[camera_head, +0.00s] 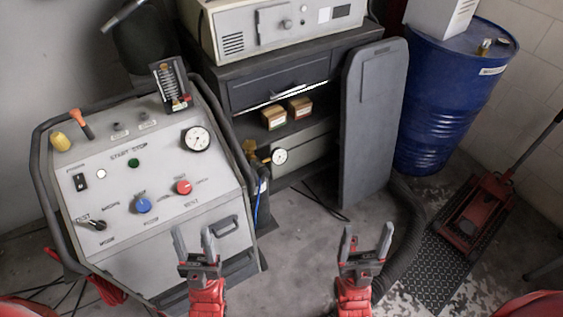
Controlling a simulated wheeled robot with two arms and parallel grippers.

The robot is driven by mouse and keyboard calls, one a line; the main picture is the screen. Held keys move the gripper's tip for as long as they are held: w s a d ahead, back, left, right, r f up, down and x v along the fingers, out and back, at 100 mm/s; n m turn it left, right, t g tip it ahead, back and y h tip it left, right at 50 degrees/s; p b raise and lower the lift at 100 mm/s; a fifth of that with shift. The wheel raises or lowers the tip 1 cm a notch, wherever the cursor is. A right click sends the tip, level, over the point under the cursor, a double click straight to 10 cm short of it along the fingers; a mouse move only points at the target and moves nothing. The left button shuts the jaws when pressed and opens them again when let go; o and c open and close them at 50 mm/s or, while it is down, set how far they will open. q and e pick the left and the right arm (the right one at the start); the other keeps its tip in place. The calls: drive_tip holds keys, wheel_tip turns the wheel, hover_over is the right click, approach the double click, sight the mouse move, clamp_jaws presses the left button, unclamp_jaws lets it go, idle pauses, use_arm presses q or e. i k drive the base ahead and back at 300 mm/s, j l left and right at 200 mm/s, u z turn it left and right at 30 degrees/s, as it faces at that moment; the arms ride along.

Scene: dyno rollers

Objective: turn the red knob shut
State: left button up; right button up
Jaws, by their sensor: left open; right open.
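The red knob (183,187) sits on the sloped face of a light grey control console (120,221) at the left. It is right of the blue knob (143,204) and below a round white gauge (197,139). My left gripper (208,238) is open and empty, with its fingers up, in front of the console's lower right part. It is below and right of the red knob, apart from it. My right gripper (366,241) is open and empty over the floor, well right of the console. Nothing hides the red knob.
A black lever switch (92,224) and a green button (134,163) share the panel. A dark tube rail (42,186) borders the console. A dark cabinet (280,84), a grey upright board (372,125), a blue drum (441,100) and a red floor jack (481,212) stand beyond.

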sight(184, 188)
drive_tip(key=k+j, duration=0.15)
drive_tip(key=j, duration=0.3)
drive_tip(key=k+j+z, duration=0.15)
drive_tip(key=j, duration=0.3)
drive_tip(key=k+j, duration=0.2)
drive_tip(key=j, duration=0.2)
drive_tip(key=k+j+z, duration=0.15)
drive_tip(key=j, duration=0.3)
drive_tip(key=k+j, duration=0.2)
drive_tip(key=j, duration=0.2)
drive_tip(key=k+j, duration=0.15)
drive_tip(key=j, duration=0.2)
drive_tip(key=k+j+z, duration=0.15)
drive_tip(key=j, duration=0.2)
drive_tip(key=k+j, duration=0.1)
drive_tip(key=j, duration=0.25)
drive_tip(key=j+z, duration=0.05)
